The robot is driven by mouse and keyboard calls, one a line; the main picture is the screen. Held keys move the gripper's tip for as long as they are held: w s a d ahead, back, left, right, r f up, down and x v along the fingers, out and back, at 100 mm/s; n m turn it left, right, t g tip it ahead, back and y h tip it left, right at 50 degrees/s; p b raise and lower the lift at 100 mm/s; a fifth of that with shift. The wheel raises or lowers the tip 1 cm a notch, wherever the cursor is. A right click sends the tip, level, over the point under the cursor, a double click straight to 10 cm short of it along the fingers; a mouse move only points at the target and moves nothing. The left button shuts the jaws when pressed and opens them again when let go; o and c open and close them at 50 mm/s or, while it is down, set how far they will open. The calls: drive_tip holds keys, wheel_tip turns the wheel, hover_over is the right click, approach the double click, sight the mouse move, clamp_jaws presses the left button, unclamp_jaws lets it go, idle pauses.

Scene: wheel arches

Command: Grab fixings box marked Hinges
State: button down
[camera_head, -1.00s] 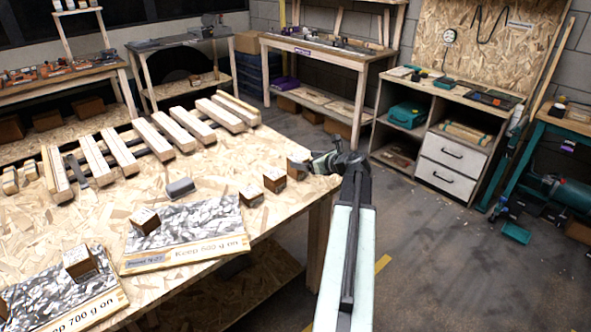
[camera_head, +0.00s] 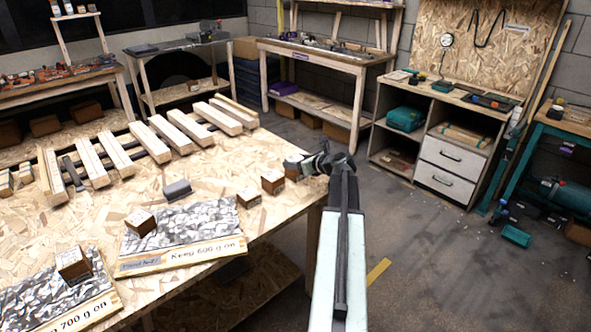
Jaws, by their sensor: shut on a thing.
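My gripper (camera_head: 312,166) is at the right edge of the OSB-topped workbench (camera_head: 215,185), shut on a small brown box (camera_head: 294,172) with a pale top. The box sits at the table's edge and the gripper partly hides it; I cannot tell whether it touches the top. Its label cannot be read. Two similar boxes stand to its left, one close by (camera_head: 272,181) and one nearer the camera (camera_head: 249,197). Two more stand on foil-covered boards, one on the middle board (camera_head: 140,222) and one on the front-left board (camera_head: 73,264). No Hinges marking is legible.
The middle board (camera_head: 190,262) reads "Keep 600 g on" and the front-left one (camera_head: 100,308) "700 g on". A grey block (camera_head: 177,189) and several wooden slats (camera_head: 168,138) lie on the bench. Open floor (camera_head: 430,255) lies to the right, before the drawer unit (camera_head: 447,157).

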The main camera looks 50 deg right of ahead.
drive_tip(key=shift+r, duration=0.1)
drive_tip(key=shift+r+p, duration=0.6)
drive_tip(key=shift+p, duration=0.1)
wheel_tip(320, 180, up, 3)
drive_tip(key=p, duration=0.2)
drive_tip(key=shift+s+p, duration=0.15)
drive_tip(key=shift+p, duration=0.25)
drive_tip(key=s+a, duration=0.2)
drive_tip(key=s, duration=1.3)
drive_tip(key=shift+s+a+r+p, duration=0.25)
drive_tip(key=shift+a+r+p, duration=0.05)
drive_tip(key=shift+p, duration=0.1)
